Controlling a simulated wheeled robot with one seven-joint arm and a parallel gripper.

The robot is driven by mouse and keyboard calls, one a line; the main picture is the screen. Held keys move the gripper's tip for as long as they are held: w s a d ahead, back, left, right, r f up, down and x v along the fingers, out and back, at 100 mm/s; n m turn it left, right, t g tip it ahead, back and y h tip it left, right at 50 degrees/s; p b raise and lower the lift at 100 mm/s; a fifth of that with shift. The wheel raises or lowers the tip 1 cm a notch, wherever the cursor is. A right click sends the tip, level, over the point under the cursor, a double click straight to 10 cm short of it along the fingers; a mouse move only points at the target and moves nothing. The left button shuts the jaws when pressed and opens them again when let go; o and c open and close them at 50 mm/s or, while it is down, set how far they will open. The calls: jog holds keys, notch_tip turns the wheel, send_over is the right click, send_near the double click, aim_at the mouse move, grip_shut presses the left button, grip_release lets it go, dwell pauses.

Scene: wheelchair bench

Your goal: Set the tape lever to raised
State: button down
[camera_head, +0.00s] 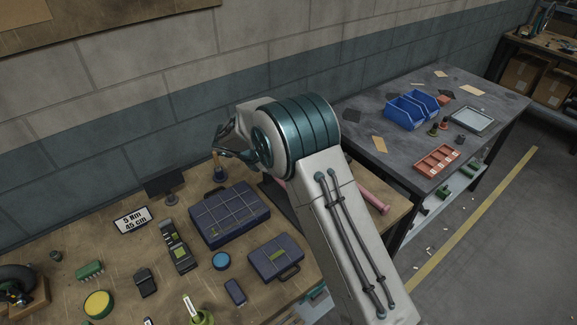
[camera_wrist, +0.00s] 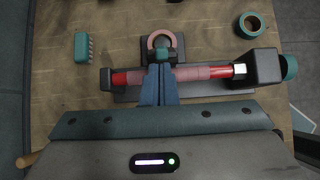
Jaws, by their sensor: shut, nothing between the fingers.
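In the wrist view my gripper (camera_wrist: 159,68) is shut, its two blue fingers together with nothing between them. The tips are over the middle of a fixture with a red and pink rod (camera_wrist: 190,76) lying across it between dark end blocks. A small teal block and a pink ring (camera_wrist: 162,39) sit just beyond the fingertips; I cannot tell whether they touch. I cannot tell which part is the tape lever, or its position.
A dark blue case (camera_head: 229,214) and a smaller one (camera_head: 276,256) lie left of my arm. A teal-rimmed cup (camera_wrist: 250,25) is at the fixture's far right. The grey table (camera_head: 400,165) holds blue bins (camera_head: 411,110).

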jog(key=shift+w+d+r, duration=0.15)
jog(key=shift+w+r, duration=0.1)
jog(key=shift+r, duration=0.15)
jog(key=shift+d+r+p, duration=0.15)
jog(key=shift+r+p, duration=0.4)
jog(key=shift+r, duration=0.15)
